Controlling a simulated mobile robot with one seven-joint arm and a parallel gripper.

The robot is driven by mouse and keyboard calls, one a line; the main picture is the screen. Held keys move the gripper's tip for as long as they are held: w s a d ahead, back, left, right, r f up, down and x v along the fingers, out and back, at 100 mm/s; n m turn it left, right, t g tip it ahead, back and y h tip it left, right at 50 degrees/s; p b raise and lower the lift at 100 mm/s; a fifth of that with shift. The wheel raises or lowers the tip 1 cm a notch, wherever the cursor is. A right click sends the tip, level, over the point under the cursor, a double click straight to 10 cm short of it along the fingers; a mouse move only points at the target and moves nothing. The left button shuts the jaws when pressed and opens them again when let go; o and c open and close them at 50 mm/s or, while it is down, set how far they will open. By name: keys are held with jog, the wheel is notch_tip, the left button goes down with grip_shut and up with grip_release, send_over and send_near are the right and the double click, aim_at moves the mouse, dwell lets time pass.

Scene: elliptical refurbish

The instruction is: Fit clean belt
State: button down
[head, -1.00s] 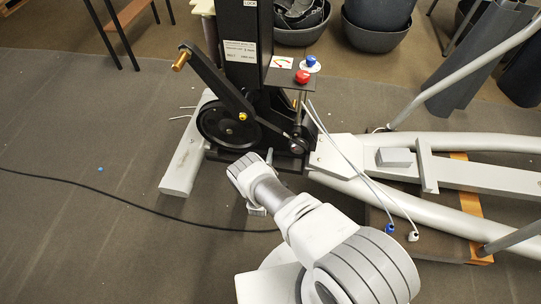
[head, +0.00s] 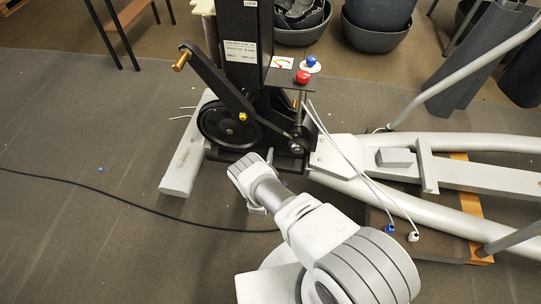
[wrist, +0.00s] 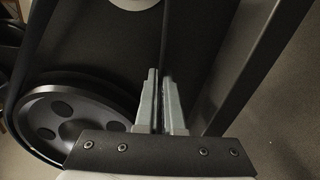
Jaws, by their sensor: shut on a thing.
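My gripper (wrist: 160,103) shows in the wrist view with its two grey fingers close together. A thin dark strip, seemingly the belt (wrist: 165,45), runs up from between the fingertips, seen nearly edge-on. A large dark pulley with round holes (wrist: 70,122) lies to the left of the fingers, with a dark band curving around its rim. In the head view the large black pulley (head: 222,124) and a smaller pulley (head: 297,146) sit low on the machine's frame.
A crank arm with a brass pedal pin (head: 181,62) sticks out left above the pulley. A red knob (head: 303,77) and a blue knob (head: 311,61) stand on a small shelf. Pale cables (head: 352,171) hang to the right. A black cable (head: 130,208) crosses the floor.

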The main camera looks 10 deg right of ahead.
jog(key=shift+w+d, duration=0.15)
jog(key=shift+w, duration=0.2)
dwell(0.3)
jog(key=c, duration=1)
grip_release()
jog(key=shift+o, duration=0.2)
jog(key=shift+s, duration=0.15)
